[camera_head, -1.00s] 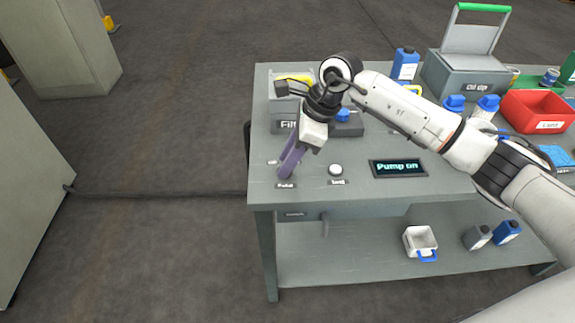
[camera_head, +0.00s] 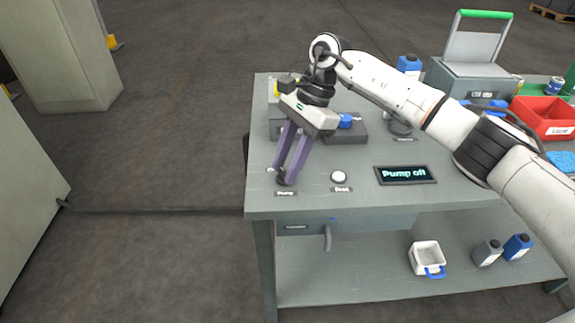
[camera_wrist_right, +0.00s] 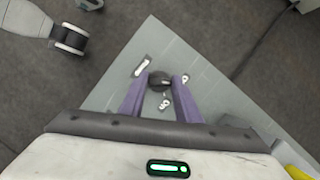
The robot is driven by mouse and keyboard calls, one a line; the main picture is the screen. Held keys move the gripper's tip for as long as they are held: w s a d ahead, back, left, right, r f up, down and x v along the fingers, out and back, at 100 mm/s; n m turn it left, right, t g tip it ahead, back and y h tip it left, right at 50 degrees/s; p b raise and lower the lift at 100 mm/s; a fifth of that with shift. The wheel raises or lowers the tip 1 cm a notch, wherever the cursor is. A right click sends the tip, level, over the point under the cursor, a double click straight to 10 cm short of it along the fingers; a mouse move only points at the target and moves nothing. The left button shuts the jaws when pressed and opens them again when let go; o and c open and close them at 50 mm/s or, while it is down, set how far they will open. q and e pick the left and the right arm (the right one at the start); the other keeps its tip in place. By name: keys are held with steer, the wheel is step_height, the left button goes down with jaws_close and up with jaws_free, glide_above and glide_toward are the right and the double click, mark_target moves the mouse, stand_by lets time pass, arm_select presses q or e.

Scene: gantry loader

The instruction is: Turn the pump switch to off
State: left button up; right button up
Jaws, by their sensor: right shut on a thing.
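The pump switch (camera_wrist_right: 160,81) is a dark round knob at the near left corner of the bench, above the small "Pump" label (camera_head: 286,193). My right gripper (camera_head: 285,178) reaches down to it, and its two purple fingers are shut on the knob, one on each side. In the head view the fingers partly hide the knob. The display (camera_head: 405,175) on the bench reads "Pump off". My left gripper is not in view.
A white round button (camera_head: 338,177) sits right of the switch. A grey toolbox (camera_head: 468,80) and a red bin (camera_head: 548,118) stand at the back right. A white bucket (camera_head: 426,257) and bottles stand on the lower shelf. A drawer is under the bench top.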

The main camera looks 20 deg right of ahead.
stand_by(0.4)
steer(key=o, duration=1)
steer(key=shift+o, duration=0.2)
steer(key=v, duration=1)
steer(key=shift+r+p, duration=0.2)
steer(key=shift+p, duration=0.2)
